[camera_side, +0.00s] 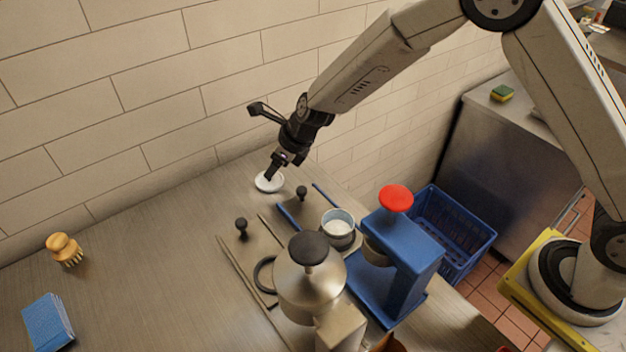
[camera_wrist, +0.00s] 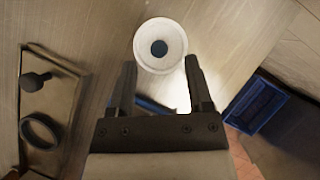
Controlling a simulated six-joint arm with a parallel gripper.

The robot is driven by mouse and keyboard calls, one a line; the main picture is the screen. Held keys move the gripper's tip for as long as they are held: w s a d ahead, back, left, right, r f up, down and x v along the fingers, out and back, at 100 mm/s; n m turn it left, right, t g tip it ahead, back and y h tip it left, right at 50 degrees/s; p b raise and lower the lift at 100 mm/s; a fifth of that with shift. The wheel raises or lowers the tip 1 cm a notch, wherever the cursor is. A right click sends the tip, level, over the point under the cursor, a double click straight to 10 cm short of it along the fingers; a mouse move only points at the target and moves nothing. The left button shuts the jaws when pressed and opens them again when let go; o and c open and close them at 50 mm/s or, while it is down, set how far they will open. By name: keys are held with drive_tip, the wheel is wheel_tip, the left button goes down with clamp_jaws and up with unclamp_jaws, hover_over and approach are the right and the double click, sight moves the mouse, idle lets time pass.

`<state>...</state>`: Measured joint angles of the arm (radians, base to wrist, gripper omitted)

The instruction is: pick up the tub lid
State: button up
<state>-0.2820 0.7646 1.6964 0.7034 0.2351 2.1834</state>
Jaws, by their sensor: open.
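The tub lid, a white round disc with a dark centre, lies on the steel counter near the tiled wall in the side view (camera_side: 264,186). It also shows at the top middle of the wrist view (camera_wrist: 146,35). My gripper (camera_side: 271,174) points down over the lid in the side view. In the wrist view my open gripper (camera_wrist: 160,68) has one finger on each side, with the lid just beyond the fingertips. Nothing is between the fingers. I cannot tell the exact height of the fingertips above the lid.
A small tub with white contents (camera_side: 338,222) stands near a blue press with a red knob (camera_side: 396,198). A blue crate (camera_side: 455,235) is at right.

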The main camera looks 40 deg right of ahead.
drive_tip(key=shift+x, duration=1.75)
clamp_jaws()
